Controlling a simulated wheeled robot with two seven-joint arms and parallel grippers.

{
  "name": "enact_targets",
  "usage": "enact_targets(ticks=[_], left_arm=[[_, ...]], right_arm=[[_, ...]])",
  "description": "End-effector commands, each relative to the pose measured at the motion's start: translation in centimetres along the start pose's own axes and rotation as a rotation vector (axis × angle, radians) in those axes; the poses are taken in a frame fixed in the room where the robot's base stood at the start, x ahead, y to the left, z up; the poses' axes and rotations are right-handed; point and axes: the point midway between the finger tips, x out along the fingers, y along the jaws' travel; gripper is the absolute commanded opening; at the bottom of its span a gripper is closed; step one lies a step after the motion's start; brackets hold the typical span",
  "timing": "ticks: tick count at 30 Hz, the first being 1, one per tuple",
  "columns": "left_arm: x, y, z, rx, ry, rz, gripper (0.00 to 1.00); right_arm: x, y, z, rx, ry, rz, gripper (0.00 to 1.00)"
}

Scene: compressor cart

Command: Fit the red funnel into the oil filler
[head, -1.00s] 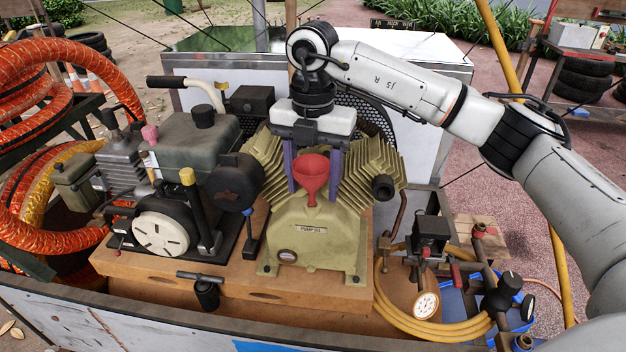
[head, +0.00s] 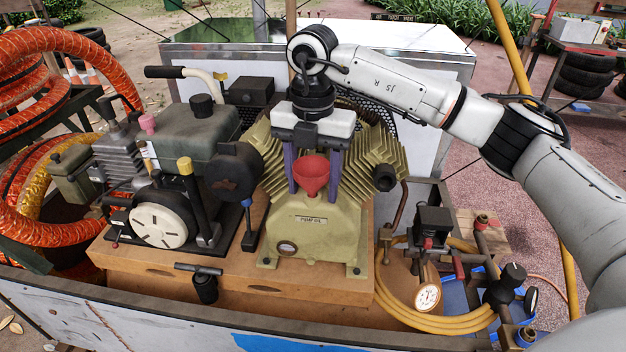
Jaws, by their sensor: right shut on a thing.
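The red funnel (head: 311,175) is upright, wide mouth up, in front of the finned cylinders of the olive-green pump (head: 330,240). My right gripper (head: 313,189) comes from above and is shut on the funnel, with a purple finger on each side of it. The funnel's lower end is just above the "PUMP OIL" label (head: 311,219). The oil filler opening is hidden behind or under the funnel, so I cannot tell whether the spout is in it. My left gripper is not in view.
A dark engine with a tank (head: 185,135) stands left of the pump. Orange hose coils (head: 60,70) hang at far left. A pressure gauge (head: 427,297), valves and a yellow hose (head: 390,312) lie at right. A white-sided box (head: 430,150) stands behind.

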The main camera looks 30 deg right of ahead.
Motion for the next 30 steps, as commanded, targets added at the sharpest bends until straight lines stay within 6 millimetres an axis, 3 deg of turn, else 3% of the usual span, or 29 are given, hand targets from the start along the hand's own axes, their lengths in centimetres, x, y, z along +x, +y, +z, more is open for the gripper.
enact_targets(ticks=[4, 5, 8, 18, 21, 30], left_arm=[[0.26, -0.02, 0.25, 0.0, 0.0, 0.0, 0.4], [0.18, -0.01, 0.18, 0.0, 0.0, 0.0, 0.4], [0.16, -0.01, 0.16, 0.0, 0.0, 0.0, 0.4], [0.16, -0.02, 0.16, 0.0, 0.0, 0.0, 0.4], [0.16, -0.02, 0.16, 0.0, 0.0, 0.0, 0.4], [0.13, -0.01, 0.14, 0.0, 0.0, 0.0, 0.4]], right_arm=[[0.57, -0.02, 0.0, 0.0, 0.0, 0.0, 0.3], [0.43, -0.01, 0.01, 0.0, 0.0, 0.0, 0.56], [0.4, 0.0, 0.01, 0.0, 0.0, 0.0, 0.73], [0.32, 0.11, 0.07, 0.001, -0.003, 0.005, 0.73], [0.3, 0.14, 0.09, 0.002, -0.003, 0.006, 0.82], [0.32, 0.06, 0.03, 0.0, -0.001, 0.002, 0.82]])
